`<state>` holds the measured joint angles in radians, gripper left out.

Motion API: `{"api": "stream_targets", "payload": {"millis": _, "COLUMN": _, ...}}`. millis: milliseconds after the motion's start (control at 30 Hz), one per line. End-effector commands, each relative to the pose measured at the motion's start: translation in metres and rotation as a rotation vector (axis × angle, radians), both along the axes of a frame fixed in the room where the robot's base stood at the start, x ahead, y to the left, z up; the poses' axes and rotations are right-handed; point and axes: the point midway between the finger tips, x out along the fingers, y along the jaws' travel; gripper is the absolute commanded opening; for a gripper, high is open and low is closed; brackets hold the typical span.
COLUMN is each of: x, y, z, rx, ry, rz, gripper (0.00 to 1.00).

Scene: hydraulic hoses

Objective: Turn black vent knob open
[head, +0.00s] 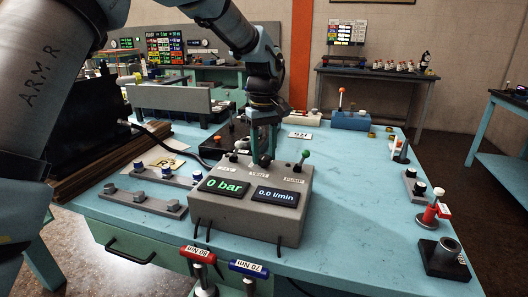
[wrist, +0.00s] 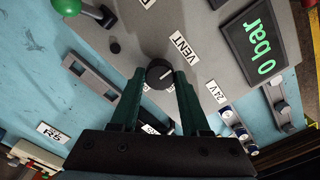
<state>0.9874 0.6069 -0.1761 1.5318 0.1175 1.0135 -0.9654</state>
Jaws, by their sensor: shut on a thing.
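The black vent knob (wrist: 159,73) sits on the grey control box, beside the white VENT label (wrist: 184,48) in the wrist view. It is round with a pale pointer line on its top. My gripper (wrist: 160,77) has its two green fingers on either side of the knob, shut on it. In the head view my gripper (head: 264,150) reaches down to the back of the grey control box (head: 250,220), and the fingers partly hide the knob. The display (head: 223,185) reads 0 bar and the other display (head: 276,196) reads 0.0 l/min.
A green-tipped lever (head: 305,156) stands right of the knob, by the PUMP label. A small black switch (head: 233,157) is to its left. Grey blocks with blue-capped fittings (head: 167,172) lie left of the box.

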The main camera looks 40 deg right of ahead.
Motion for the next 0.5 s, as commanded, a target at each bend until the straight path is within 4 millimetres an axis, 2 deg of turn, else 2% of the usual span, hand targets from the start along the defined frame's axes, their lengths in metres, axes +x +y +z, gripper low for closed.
{"api": "stream_targets", "payload": {"millis": 267, "x": 0.0001, "y": -0.0006, "z": 0.0009, "rx": -0.002, "ry": -0.001, "rz": -0.002, "gripper": 0.00}}
{"api": "stream_targets", "payload": {"millis": 300, "x": 0.0001, "y": -0.0006, "z": 0.0009, "rx": -0.002, "ry": -0.001, "rz": -0.002, "gripper": 0.49}}
{"api": "stream_targets", "payload": {"millis": 500, "x": 0.0000, "y": -0.0004, "z": 0.0005, "rx": -0.001, "ry": -0.001, "rz": -0.001, "gripper": 0.72}}
